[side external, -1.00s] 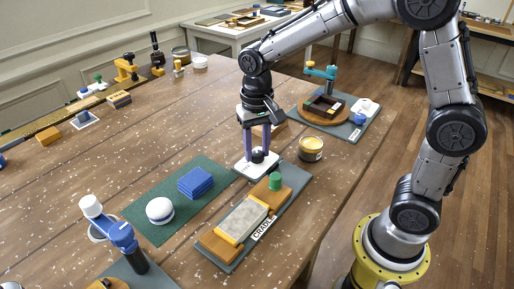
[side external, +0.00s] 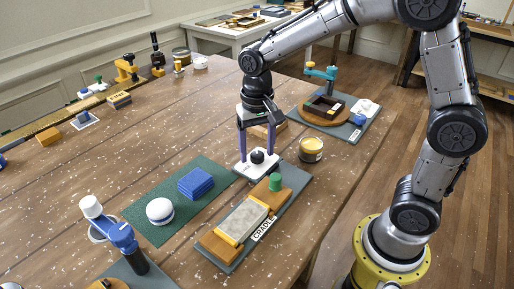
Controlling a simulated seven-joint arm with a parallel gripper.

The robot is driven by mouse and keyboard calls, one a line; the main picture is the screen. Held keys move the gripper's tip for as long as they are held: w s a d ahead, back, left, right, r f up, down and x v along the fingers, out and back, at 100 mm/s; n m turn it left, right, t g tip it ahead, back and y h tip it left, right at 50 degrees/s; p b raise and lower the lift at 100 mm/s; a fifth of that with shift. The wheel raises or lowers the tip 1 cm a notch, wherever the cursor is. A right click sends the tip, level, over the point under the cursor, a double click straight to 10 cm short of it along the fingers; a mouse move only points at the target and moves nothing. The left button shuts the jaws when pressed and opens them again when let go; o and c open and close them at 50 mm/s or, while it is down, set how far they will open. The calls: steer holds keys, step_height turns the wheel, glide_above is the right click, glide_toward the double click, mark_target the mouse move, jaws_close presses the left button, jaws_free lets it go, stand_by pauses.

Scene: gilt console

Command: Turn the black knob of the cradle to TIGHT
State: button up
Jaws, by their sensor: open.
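The cradle (side external: 245,217) is a wooden block holding a grey slab on a grey-green board, labelled CRADLE. A green knob (side external: 275,182) stands at its far end. A black knob (side external: 257,157) sits on a white plate (side external: 247,170) just beyond the cradle. My gripper (side external: 257,151) points down over this plate, open and empty. Its two purple fingers are spread to the left and right of the black knob, with visible gaps. I cannot tell exactly how high the fingertips are above the plate. Any marks on the plate are too small to read.
A yellow-rimmed tin (side external: 311,149) stands to the right of the plate. A green mat (side external: 160,190) with blue blocks (side external: 195,183) and a white round container (side external: 160,211) lies to the left.

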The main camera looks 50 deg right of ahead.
mark_target(258, 154)
step_height(258, 154, up, 14)
stand_by(0.6)
steer(key=shift+f, duration=0.1)
steer(key=s+d+r+t, duration=0.1)
steer(key=s+r, duration=0.1)
steer(key=s, duration=0.4)
steer(key=s+d+r+t, duration=0.2)
steer(key=s, duration=0.3)
steer(key=s+f+n+t, duration=0.2)
steer(key=s+f+n, duration=0.4)
steer(key=s+f, duration=0.2)
steer(key=shift+d+f+t, duration=0.3)
steer(key=shift+d+f, duration=0.05)
steer(key=shift+f, duration=0.15)
